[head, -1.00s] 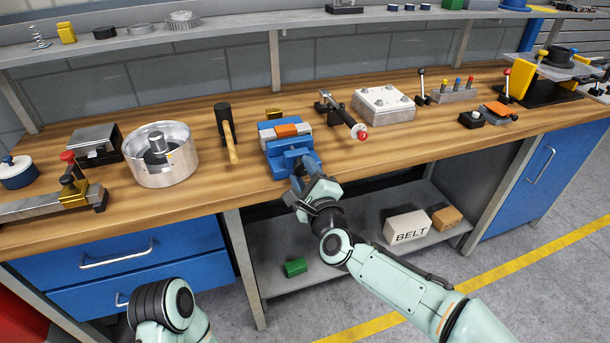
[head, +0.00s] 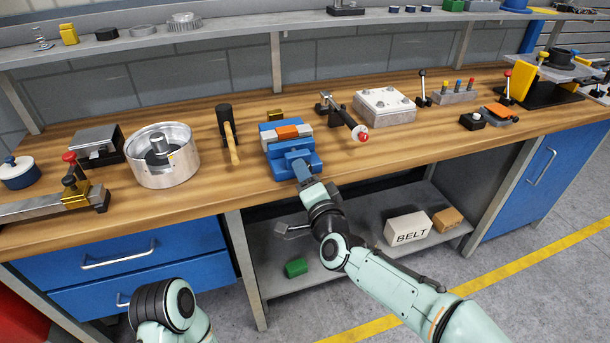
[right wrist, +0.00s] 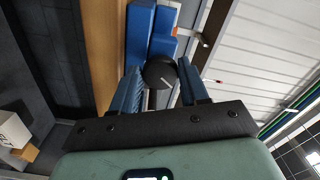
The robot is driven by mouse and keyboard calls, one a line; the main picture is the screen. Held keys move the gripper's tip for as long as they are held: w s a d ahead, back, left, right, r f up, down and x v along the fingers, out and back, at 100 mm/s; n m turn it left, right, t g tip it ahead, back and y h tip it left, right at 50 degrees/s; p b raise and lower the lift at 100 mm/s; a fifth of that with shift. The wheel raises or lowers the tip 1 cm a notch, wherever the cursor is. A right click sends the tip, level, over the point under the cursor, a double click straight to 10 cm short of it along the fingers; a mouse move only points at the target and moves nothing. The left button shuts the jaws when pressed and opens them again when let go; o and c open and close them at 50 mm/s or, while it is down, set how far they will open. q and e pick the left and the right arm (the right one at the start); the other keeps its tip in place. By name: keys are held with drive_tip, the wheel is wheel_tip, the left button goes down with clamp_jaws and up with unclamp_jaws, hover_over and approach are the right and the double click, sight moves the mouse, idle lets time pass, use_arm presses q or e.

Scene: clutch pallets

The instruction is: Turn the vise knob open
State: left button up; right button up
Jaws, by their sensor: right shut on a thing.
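The blue vise (head: 292,161) stands near the front edge of the bench, with an orange block (head: 288,132) between its pale jaws. Its blue body also shows in the right wrist view (right wrist: 140,35). The round black vise knob (right wrist: 160,72), with a pale line on its face, sits between the fingers of my right gripper (right wrist: 160,88). My right gripper (head: 302,172) is shut on the knob and hides it in the head view. My left arm shows at the lower left of the head view, but its gripper is out of sight.
A hammer (head: 229,140) and a metal bowl-like housing (head: 170,172) lie left of the vise. A red-tipped lever clamp (head: 345,118) stands to its right.

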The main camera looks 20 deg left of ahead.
use_arm(q)
drive_tip(key=shift+s+d+r+g+p, duration=0.15)
drive_tip(key=shift+s+d+r+p, duration=0.1)
drive_tip(key=shift+s+r+p, duration=0.15)
drive_tip(key=shift+s+d+r+g+p, duration=0.15)
drive_tip(key=shift+s+d+r, duration=0.1)
drive_tip(key=shift+s, duration=0.25)
use_arm(e)
drive_tip(key=shift+f+n, duration=0.1)
drive_tip(key=shift+n, duration=3.5)
drive_tip(key=o, duration=1)
drive_tip(key=shift+d, duration=0.1)
drive_tip(key=v, duration=1.3)
drive_tip(key=shift+s+d, duration=0.1)
drive_tip(key=shift+d, duration=0.05)
drive_tip(key=shift+f, duration=0.1)
